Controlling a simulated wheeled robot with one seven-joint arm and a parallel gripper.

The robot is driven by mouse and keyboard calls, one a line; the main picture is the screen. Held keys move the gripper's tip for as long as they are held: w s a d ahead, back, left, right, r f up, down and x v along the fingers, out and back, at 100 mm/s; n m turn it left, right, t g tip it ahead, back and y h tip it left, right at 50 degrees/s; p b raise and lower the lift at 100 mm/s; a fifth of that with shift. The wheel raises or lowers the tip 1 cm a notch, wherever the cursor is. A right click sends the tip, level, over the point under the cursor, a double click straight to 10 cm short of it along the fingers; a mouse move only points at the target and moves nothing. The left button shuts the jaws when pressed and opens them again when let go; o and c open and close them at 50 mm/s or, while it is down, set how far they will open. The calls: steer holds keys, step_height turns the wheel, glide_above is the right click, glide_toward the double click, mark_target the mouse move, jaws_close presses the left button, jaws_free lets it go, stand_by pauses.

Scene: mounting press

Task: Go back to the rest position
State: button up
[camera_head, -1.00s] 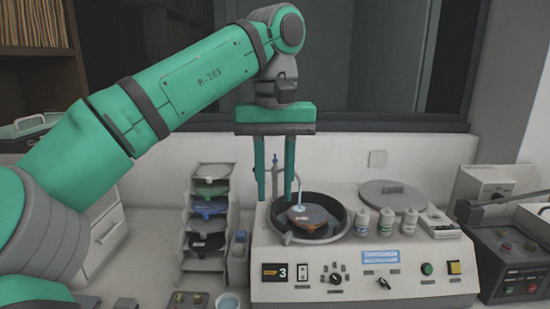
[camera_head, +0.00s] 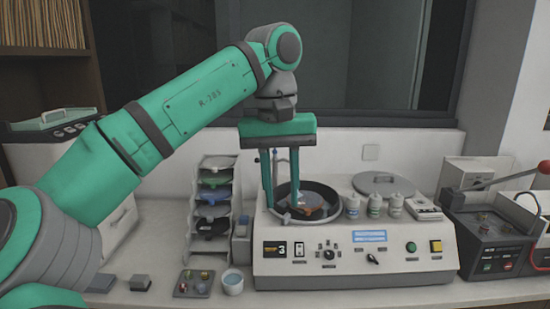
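My gripper (camera_head: 282,204) points down from the green arm, its two long green fingers spread apart. Nothing shows held between them. The fingertips hang at the left part of the round black bowl (camera_head: 327,190) of the white polishing machine (camera_head: 400,262). A brownish disc-like piece (camera_head: 310,203) lies in the bowl just right of the fingers. I cannot tell whether a fingertip touches it or the bowl.
A rack (camera_head: 213,190) of coloured discs stands left of the machine. A white cup (camera_head: 232,282) and a small tray (camera_head: 194,284) sit in front. Bottles (camera_head: 374,204) and a round lid (camera_head: 383,185) are on the machine's right. A dark press unit (camera_head: 490,240) stands far right.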

steer(key=w+d+f+m+t+h, duration=0.15)
steer(key=w+d+f+h, duration=0.35)
steer(key=d+f, duration=0.55)
steer(key=w+d+f+m+t+h, duration=0.15)
steer(key=w+d+f+h, duration=0.35)
steer(key=d+f, duration=0.6)
steer(key=s+d+f+n+t+h, duration=0.25)
steer(key=f+n+t, duration=0.25)
steer(key=f+t, duration=0.5)
steer(key=s+a+f+n+t+y, duration=0.1)
steer(key=s+a+f+n+y, duration=0.2)
steer(key=s+a+f+y, duration=0.55)
steer(key=s+a+f+n+t+y, duration=0.15)
steer(key=s+a+f, duration=0.45)
steer(key=s+f, duration=0.7)
steer(key=s+a+r+m+y, duration=0.1)
steer(key=s+a+m, duration=0.2)
steer(key=s, duration=0.9)
steer(key=s+a+r+m+y, duration=0.2)
steer(key=s+a, duration=0.5)
steer(key=s, duration=0.6)
steer(key=shift+a+m, duration=0.4)
steer(key=shift+m, duration=0.15)
